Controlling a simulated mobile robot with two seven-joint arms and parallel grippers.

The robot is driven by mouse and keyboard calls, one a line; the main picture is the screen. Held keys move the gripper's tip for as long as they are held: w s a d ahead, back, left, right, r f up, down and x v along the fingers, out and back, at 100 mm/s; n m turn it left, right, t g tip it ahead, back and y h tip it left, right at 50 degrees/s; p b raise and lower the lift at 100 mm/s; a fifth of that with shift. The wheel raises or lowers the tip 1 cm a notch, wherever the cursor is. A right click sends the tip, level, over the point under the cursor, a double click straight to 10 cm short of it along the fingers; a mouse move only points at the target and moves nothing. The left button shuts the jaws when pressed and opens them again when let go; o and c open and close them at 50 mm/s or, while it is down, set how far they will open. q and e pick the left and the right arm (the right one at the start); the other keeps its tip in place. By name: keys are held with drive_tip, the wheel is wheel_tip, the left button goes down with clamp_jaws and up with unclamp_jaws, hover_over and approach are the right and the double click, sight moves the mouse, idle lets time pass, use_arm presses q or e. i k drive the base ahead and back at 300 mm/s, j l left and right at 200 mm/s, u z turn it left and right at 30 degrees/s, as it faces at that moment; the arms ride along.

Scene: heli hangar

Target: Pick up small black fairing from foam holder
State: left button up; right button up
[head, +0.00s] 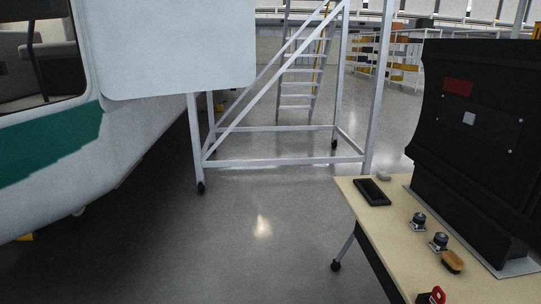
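A tall black part (470,120), which looks like the fairing, stands upright at the right. It has a red rectangle, a small pale square and several small light dots on its face. Its lower end sits in or on a dark stepped block (465,205), which may be the foam holder; I cannot tell where one ends and the other begins. A thin grey sheet (519,268) lies under the block. The right picture edge cuts off part of the black part. Neither of my grippers is in view.
The wooden-topped table (390,236) bears a black tray (372,192), two small dark-topped items (418,221) (438,241), a brush (452,261) and a red item (436,295). A helicopter (60,150) stands left, a wheeled stair frame (280,160) behind. Floor between is clear.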

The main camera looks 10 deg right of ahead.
sight(370, 188)
drive_tip(key=i+z, duration=0.25)
drive_tip(key=i, duration=0.4)
drive_tip(key=i+j+z, duration=0.1)
drive_tip(key=i+z, duration=0.15)
drive_tip(key=i, duration=0.45)
drive_tip(key=i+z, duration=0.35)
drive_tip(key=i+j+z, duration=0.1)
drive_tip(key=i+z, duration=0.25)
drive_tip(key=i+j+z, duration=0.15)
drive_tip(key=z, duration=0.25)
drive_tip(key=i+j+z, duration=0.25)
drive_tip(key=i+z, duration=0.2)
drive_tip(key=i+j+z, duration=0.35)
drive_tip(key=z, duration=0.15)
drive_tip(key=j, duration=0.1)
